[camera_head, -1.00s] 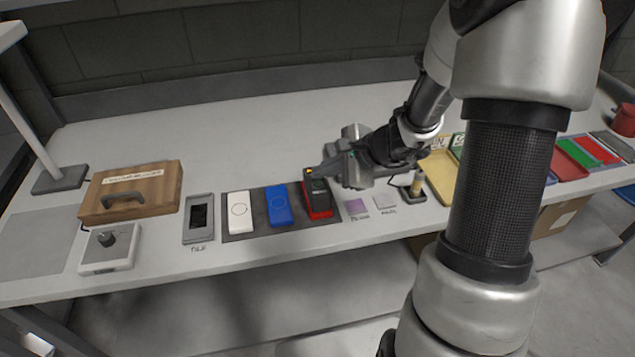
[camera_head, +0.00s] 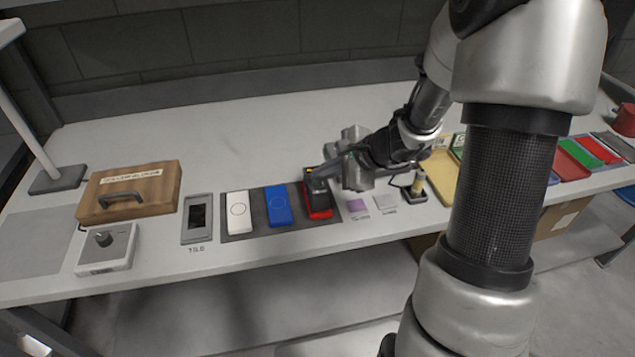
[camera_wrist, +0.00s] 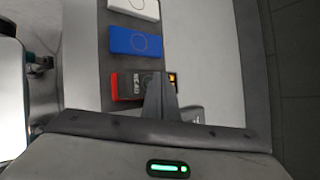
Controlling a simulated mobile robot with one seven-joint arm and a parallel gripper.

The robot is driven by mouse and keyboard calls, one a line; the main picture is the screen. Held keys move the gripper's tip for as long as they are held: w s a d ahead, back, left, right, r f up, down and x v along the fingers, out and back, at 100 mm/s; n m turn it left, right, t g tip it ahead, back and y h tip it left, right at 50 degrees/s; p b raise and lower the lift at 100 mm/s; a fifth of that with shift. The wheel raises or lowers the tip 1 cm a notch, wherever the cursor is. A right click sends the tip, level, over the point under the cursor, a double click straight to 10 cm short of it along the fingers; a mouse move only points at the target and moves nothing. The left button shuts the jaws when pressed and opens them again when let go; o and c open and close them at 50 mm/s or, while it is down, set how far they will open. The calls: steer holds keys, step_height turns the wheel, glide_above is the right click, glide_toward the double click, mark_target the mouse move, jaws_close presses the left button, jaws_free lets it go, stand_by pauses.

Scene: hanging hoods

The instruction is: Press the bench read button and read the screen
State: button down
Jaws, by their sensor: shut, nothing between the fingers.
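A red and black handheld device (camera_head: 318,209) stands at the right end of a dark mat (camera_head: 259,225) on the bench. In the wrist view the device (camera_wrist: 127,88) shows white lettering on its black face, too small to read surely, and a small orange lit patch at its right end. My gripper (camera_head: 313,181) is shut and empty, with its fingertips over the device's black top. In the wrist view my gripper (camera_wrist: 159,80) covers part of that face. I cannot tell whether the tips touch it. No separate read button is clearly visible; the fingers may hide it.
A blue device (camera_head: 279,207) and a white device (camera_head: 239,211) lie left of it. Farther left are a grey unit with a dark panel (camera_head: 198,217), a wooden case (camera_head: 130,190) and a knob box (camera_head: 107,246). Purple (camera_head: 356,206) and grey squares lie to the right.

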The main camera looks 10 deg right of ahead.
mark_target(322, 187)
steer(key=shift+f+b, duration=0.45)
steer(key=shift+b, duration=0.05)
stand_by(0.3)
stand_by(0.4)
steer(key=shift+r+p, duration=0.5)
steer(key=shift+r, duration=0.3)
step_height(322, 187, up, 5)
steer(key=p, duration=0.3)
steer(key=shift+p, duration=0.35)
steer(key=shift+r, duration=0.1)
